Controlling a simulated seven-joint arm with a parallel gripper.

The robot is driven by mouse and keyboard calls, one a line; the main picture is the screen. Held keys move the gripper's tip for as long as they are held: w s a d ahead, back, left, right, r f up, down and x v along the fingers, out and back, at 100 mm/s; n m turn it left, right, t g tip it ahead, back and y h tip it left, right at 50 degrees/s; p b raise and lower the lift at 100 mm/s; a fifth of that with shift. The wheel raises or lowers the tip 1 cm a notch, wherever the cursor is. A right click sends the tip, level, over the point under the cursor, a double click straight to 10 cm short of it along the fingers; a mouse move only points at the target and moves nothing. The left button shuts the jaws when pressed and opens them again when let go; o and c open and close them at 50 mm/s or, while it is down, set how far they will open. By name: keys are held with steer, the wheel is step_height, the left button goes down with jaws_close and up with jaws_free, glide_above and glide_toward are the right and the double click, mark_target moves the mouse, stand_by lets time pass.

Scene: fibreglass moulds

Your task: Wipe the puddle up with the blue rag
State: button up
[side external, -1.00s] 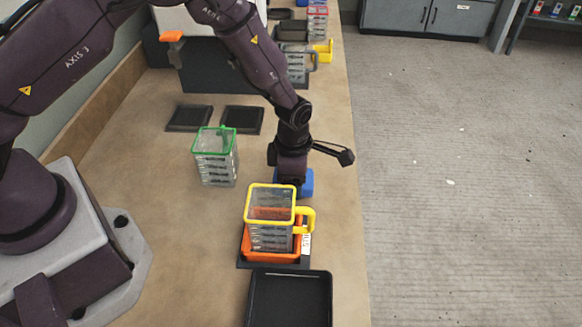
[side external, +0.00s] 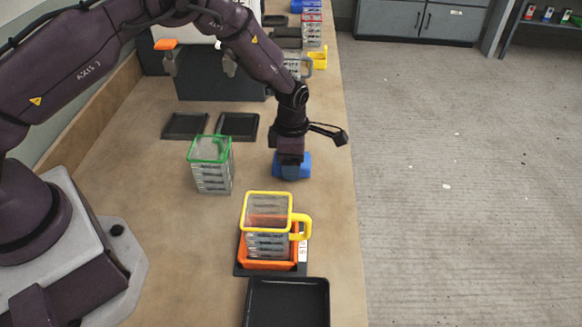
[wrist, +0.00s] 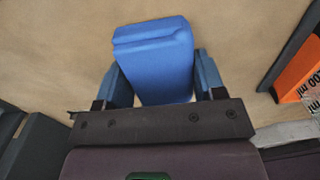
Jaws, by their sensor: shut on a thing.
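The blue rag (side external: 303,166) is a thick, folded block between the fingers of my gripper (side external: 290,160), above or on the brown bench (side external: 170,235). In the wrist view the rag (wrist: 155,55) fills the space between both fingers of my gripper (wrist: 162,80), which press on its two sides. It sticks out beyond the fingertips. I cannot tell whether its underside touches the bench. I cannot make out a puddle in either view; it may be hidden under the rag or be too faint to see.
A yellow-rimmed clear jug (side external: 268,215) stands in an orange container (side external: 268,264) in front of my gripper. A green-rimmed clear jug (side external: 211,165) stands to the left. A black tray (side external: 288,302) lies nearest. Two flat black trays (side external: 238,126) lie behind.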

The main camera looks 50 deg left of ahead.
steer(key=shift+w+a, duration=0.35)
steer(key=shift+a, duration=0.05)
steer(key=shift+r, duration=3.6)
